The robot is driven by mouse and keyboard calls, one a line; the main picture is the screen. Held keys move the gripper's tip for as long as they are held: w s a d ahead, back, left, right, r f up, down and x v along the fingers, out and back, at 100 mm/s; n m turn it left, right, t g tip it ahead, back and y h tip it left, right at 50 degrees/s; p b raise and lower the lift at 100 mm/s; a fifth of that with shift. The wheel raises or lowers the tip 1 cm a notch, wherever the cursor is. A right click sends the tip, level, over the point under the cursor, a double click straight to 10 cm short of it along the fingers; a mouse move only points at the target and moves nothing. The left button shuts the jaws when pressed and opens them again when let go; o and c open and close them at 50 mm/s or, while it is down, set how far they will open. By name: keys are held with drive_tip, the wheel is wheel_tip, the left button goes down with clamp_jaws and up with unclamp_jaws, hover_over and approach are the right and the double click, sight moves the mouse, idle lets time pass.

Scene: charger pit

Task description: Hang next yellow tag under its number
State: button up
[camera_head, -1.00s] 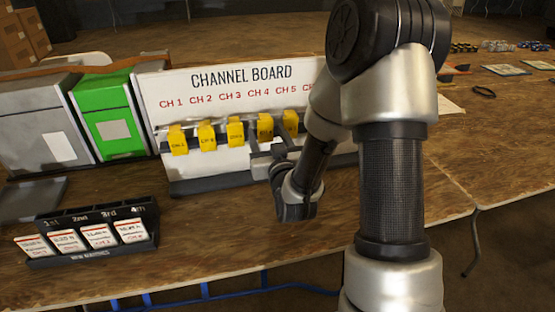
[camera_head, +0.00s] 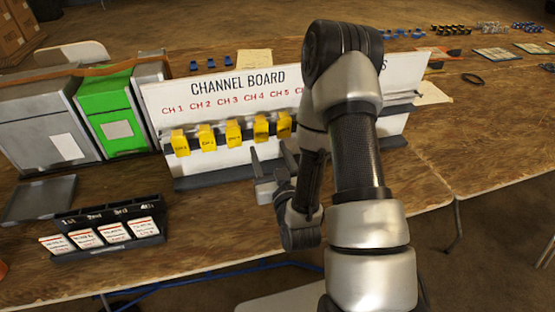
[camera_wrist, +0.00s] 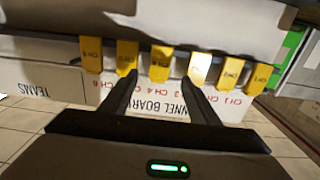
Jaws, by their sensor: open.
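The white channel board (camera_head: 225,105) stands upright on the table with printed red channel numbers. Several yellow tags hang in a row from it, from the first tag (camera_head: 180,143) under CH 1 to one (camera_head: 284,126) under CH 5; my arm hides the board farther right. In the wrist view the board is upside down and one more tag shows at the left end (camera_wrist: 91,53). My gripper (camera_head: 272,163) is open and empty in front of the board, below and apart from the tags. In the wrist view one yellow tag (camera_wrist: 160,62) shows beyond the gap between the fingers (camera_wrist: 160,82).
A black rack (camera_head: 115,246) with white cards under 1st to 4th stands at front left. A green box (camera_head: 110,100) and grey box (camera_head: 38,130) stand left of the board. A grey tray (camera_head: 38,198) lies on the wooden table. Table between rack and gripper is clear.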

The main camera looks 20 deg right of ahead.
drive_tip(key=s+p, duration=0.6)
drive_tip(key=s, duration=0.1)
drive_tip(key=shift+s, duration=0.35)
